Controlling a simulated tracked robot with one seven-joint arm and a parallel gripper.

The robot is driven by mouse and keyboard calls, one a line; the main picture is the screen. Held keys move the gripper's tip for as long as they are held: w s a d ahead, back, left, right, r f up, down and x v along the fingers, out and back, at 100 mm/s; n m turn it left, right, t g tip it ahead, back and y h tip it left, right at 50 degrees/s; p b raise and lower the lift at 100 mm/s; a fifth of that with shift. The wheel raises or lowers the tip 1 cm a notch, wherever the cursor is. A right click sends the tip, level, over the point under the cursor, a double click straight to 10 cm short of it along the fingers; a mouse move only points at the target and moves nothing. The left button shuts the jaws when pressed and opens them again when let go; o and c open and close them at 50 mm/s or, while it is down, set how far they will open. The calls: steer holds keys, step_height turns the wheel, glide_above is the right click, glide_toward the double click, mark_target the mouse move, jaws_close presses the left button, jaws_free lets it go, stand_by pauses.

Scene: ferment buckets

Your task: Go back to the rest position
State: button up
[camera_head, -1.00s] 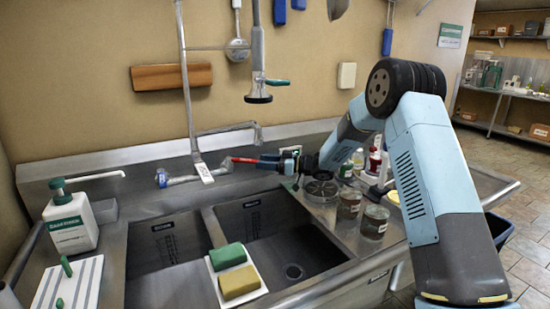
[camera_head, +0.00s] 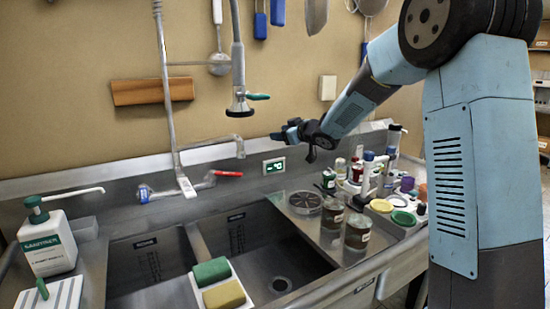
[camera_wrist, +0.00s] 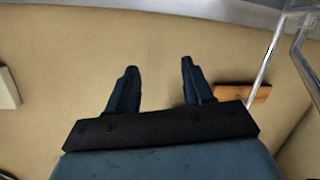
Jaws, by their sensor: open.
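My gripper (camera_head: 286,132) is raised in front of the wall, above the back ledge of the sink. In the wrist view my gripper (camera_wrist: 158,80) shows two dark fingers spread apart with nothing between them, only tan wall (camera_wrist: 155,40) beyond. The red-handled valve (camera_head: 228,173) on the tap pipe lies below and to the left of my gripper, clear of it. A small display with green digits (camera_head: 274,166) sits on the back panel below my gripper.
The steel double sink (camera_head: 150,262) holds a rack with a green sponge (camera_head: 211,272) and a yellow sponge (camera_head: 224,295). A sanitiser bottle (camera_head: 47,246) stands at left. Jars (camera_head: 357,231) and bottles (camera_head: 368,172) crowd the right counter. A spray hose (camera_head: 238,70) hangs left of my gripper.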

steer(key=s+d+r+m+h, duration=0.3)
steer(key=s+d+m+h, duration=0.15)
steer(key=s+d, duration=0.55)
steer(key=s+d+r+m+h, duration=0.3)
steer(key=s+d+h, duration=0.3)
steer(key=s+d, duration=0.35)
steer(key=s+d+f+m+g, duration=0.1)
steer(key=s+f+m+g, duration=0.1)
steer(key=s, duration=1.2)
steer(key=s+d+f+m+g, duration=0.1)
steer(key=s+f+g, duration=0.3)
steer(key=s, duration=1)
steer(key=shift+s+f+m+y, duration=0.15)
steer(key=shift+f+m+y, duration=0.2)
steer(key=shift+f+y, duration=0.15)
steer(key=shift+d, duration=0.1)
